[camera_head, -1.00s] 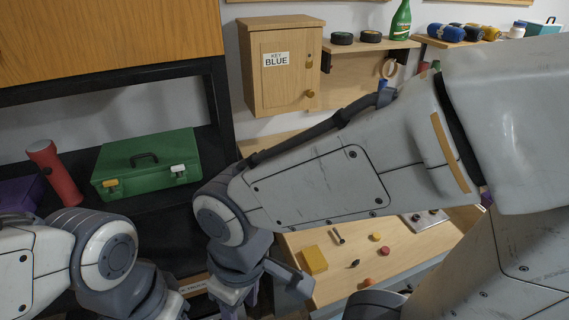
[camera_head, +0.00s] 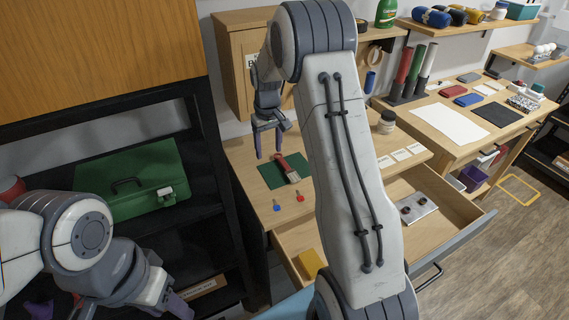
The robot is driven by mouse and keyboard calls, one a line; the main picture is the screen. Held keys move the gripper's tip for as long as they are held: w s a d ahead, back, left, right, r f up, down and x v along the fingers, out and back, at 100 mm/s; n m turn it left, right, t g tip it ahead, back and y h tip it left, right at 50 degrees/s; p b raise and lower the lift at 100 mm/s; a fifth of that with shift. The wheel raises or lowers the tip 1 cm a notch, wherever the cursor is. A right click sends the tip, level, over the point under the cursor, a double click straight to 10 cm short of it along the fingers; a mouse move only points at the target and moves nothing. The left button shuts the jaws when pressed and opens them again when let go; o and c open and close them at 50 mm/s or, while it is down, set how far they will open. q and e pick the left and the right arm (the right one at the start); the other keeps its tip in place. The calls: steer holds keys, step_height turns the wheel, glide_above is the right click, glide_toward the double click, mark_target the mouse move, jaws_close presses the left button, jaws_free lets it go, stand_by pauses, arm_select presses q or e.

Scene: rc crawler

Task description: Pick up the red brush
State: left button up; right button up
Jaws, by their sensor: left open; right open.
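The red brush (camera_head: 288,169) lies on a green mat (camera_head: 270,177) on the wooden worktop. It has a red handle at its far end and a pale head toward the front. My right gripper (camera_head: 269,153) hangs above the far left part of the mat, pointing down. Its fingers are apart with nothing between them, a little left of the brush handle and not visibly touching it. My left gripper (camera_head: 128,308) is low at the bottom left, open and empty, partly cut off by the frame edge and far from the brush.
A red and a blue small part (camera_head: 277,207) lie in front of the mat. An open drawer (camera_head: 452,214) juts out below, holding a yellow block (camera_head: 311,263) and a metal plate (camera_head: 417,211). A green toolbox (camera_head: 135,180) stands on the black shelf at left. A wooden key cabinet (camera_head: 231,62) is behind.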

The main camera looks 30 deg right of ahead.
steer(key=w+d+f, duration=0.4)
steer(key=d, duration=0.4)
steer(key=p, duration=0.2)
glide_above(288, 168)
steer(key=shift+g, duration=0.4)
step_height(288, 168, down, 5)
steer(key=shift+a+f, duration=0.15)
steer(key=shift+f, duration=0.55)
step_height(288, 168, down, 4)
steer(key=shift+r+p, duration=0.2)
steer(key=shift+p, duration=0.85)
steer(key=shift+f, duration=0.4)
jaws_close()
